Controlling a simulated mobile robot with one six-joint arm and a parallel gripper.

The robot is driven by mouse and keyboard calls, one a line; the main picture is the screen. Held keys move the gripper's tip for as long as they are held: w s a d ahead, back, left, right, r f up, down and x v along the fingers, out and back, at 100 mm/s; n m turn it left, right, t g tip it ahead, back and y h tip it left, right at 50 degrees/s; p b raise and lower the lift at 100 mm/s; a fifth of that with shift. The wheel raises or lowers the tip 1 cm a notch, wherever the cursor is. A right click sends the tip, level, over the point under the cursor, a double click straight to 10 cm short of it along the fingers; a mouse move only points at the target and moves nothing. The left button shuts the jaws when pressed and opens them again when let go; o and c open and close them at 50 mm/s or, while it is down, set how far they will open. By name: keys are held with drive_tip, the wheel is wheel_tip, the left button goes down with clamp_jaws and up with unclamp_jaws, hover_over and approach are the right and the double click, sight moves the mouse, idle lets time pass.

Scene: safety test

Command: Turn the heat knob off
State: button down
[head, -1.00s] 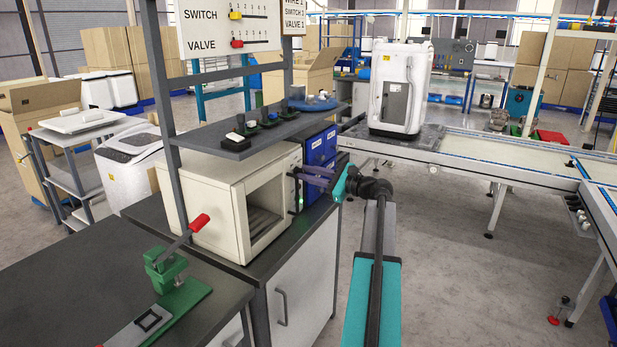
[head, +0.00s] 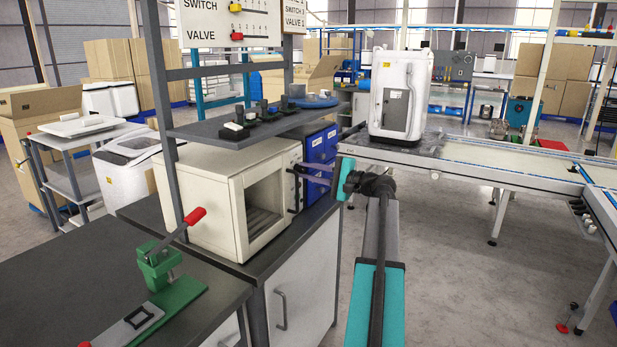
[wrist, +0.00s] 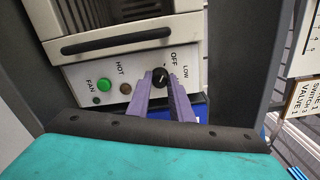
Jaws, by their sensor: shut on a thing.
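The heat knob (wrist: 160,77) is a small black round knob on the white control panel (wrist: 80,73), with OFF, LOW and HOT printed around it. My gripper (wrist: 161,78) has its two purple fingers on either side of the knob, shut on it. The knob's pointer is too small to read surely. In the head view my gripper (head: 297,173) reaches the right side of the cream oven (head: 209,199), where the knob is hidden.
A green button (wrist: 103,85) and a brown light (wrist: 125,88) sit left of the knob. A dark handle (wrist: 115,40) lies above the panel. Blue drawers (head: 322,147) stand just behind the gripper. A dark shelf (head: 215,132) hangs over the oven.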

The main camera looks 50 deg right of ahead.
drive_tip(key=shift+n, duration=0.3)
drive_tip(key=c, duration=1.6)
unclamp_jaws()
drive_tip(key=shift+s, duration=0.1)
drive_tip(key=v, duration=1.3)
drive_tip(key=shift+s+f, duration=0.1)
drive_tip(key=shift+s, duration=0.25)
drive_tip(key=shift+s, duration=0.1)
